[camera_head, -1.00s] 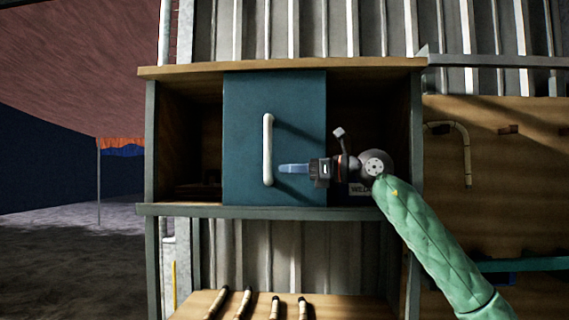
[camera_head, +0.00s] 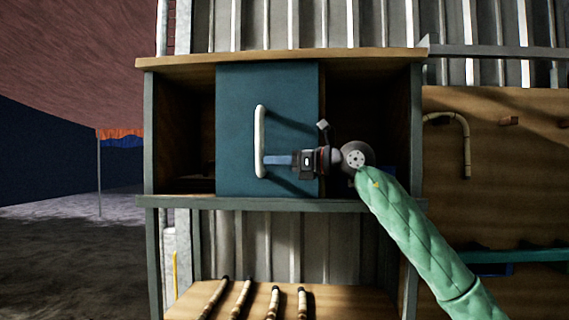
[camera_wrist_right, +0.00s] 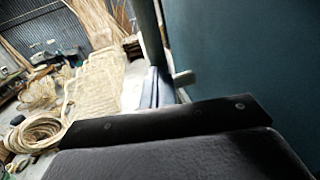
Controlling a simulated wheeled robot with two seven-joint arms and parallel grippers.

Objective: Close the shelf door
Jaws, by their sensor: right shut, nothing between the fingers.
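The shelf door is a dark teal panel (camera_head: 290,95) in the middle of the wooden shelf (camera_head: 280,60), with open compartment space on both sides of it. Its pale vertical bar handle (camera_head: 260,125) is near the door's left edge. My right gripper (camera_head: 268,160) comes from the right across the door front. Its fingers are shut and empty, with their tips at the handle's right side, seemingly touching it. In the right wrist view the door (camera_wrist_right: 255,50) fills the right side, and part of the handle (camera_wrist_right: 184,78) shows beside the fingers. My left gripper is out of view.
The shelf's left opening (camera_head: 185,120) is dark and mostly empty. Several rattan sticks (camera_head: 272,302) lie on a lower wooden surface. A wooden panel with a hooked cane (camera_head: 466,150) is at right. In the right wrist view, coiled rattan (camera_wrist_right: 38,132) lies on the floor.

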